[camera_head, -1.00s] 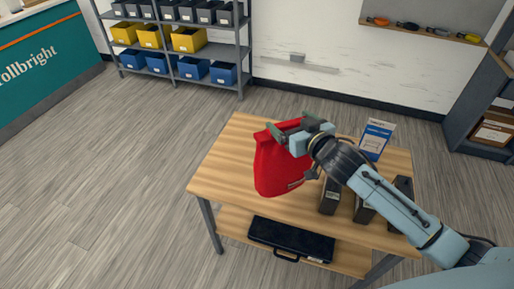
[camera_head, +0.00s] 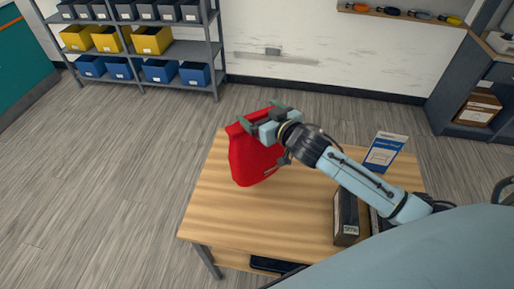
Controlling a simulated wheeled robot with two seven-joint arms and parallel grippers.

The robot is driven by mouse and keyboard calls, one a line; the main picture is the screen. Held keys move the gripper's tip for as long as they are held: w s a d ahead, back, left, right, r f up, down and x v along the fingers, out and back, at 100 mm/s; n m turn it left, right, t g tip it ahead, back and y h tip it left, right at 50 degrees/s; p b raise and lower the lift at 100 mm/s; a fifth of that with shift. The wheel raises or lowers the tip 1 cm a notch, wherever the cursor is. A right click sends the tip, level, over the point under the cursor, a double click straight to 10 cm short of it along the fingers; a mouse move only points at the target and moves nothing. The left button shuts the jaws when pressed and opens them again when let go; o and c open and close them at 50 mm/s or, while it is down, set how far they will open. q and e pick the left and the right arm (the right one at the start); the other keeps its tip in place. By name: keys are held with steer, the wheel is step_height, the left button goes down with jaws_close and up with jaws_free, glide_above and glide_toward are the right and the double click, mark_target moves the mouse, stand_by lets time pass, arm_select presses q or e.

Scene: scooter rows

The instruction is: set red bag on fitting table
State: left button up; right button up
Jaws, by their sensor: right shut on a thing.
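The red bag (camera_head: 254,160) hangs upright in the head view, over the far left part of the wooden fitting table (camera_head: 235,215). My right gripper (camera_head: 262,118) is shut on the bag's top edge. Its arm reaches in from the right across the table. I cannot tell whether the bag's bottom touches the tabletop. My left gripper is not in view.
A dark box (camera_head: 347,218) and a blue-and-white card (camera_head: 386,152) stand on the table's right side. The front left tabletop is bare. A dark case (camera_head: 275,265) lies below the table. A shelf (camera_head: 180,48) with bins stands at the back left.

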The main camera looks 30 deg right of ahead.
steer(key=shift+s+f, duration=0.1)
steer(key=shift+f, duration=0.75)
steer(key=shift+f+b, duration=0.45)
steer(key=shift+f, duration=1.95)
steer(key=shift+f, duration=0.2)
steer(key=o, duration=1.3)
steer(key=shift+r, duration=0.1)
steer(key=v, duration=1.2)
